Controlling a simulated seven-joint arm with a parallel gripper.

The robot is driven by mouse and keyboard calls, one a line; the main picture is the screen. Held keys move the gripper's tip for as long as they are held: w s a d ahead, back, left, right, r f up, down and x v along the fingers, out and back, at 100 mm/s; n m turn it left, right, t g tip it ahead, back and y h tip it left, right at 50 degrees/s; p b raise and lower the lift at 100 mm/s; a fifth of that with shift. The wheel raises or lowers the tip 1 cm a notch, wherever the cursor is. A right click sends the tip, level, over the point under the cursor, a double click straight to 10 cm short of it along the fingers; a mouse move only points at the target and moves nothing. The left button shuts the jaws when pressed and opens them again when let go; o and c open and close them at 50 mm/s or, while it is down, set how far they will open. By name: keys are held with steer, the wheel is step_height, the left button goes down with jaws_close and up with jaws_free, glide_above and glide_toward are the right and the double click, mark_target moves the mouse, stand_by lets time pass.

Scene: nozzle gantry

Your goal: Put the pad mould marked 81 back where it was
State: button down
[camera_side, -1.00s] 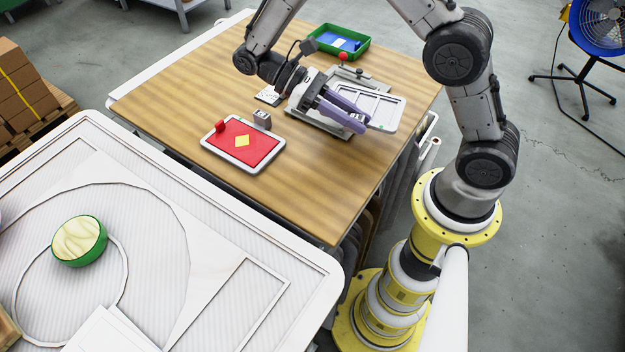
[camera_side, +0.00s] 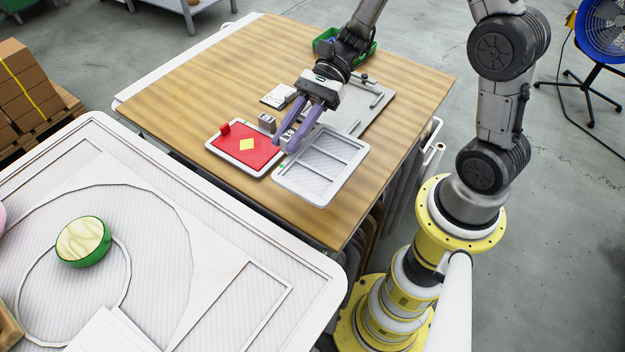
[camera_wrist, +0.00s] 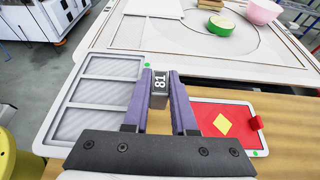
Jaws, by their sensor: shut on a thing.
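My gripper (camera_side: 286,141) is shut on this block, with a purple finger on each side. The frame extends left of the fingers in the wrist view.
A white tray with a red pad and yellow diamond (camera_side: 246,144) lies left of the mould. A small grey block (camera_side: 267,121) and a dotted card (camera_side: 278,96) are behind. A green bin (camera_side: 366,50) stands at the back. The front wooden table (camera_side: 215,178) is clear.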

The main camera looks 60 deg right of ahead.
steer(key=shift+f, duration=3.85)
steer(key=shift+f, duration=0.1)
steer(key=c, duration=0.7)
jaws_free()
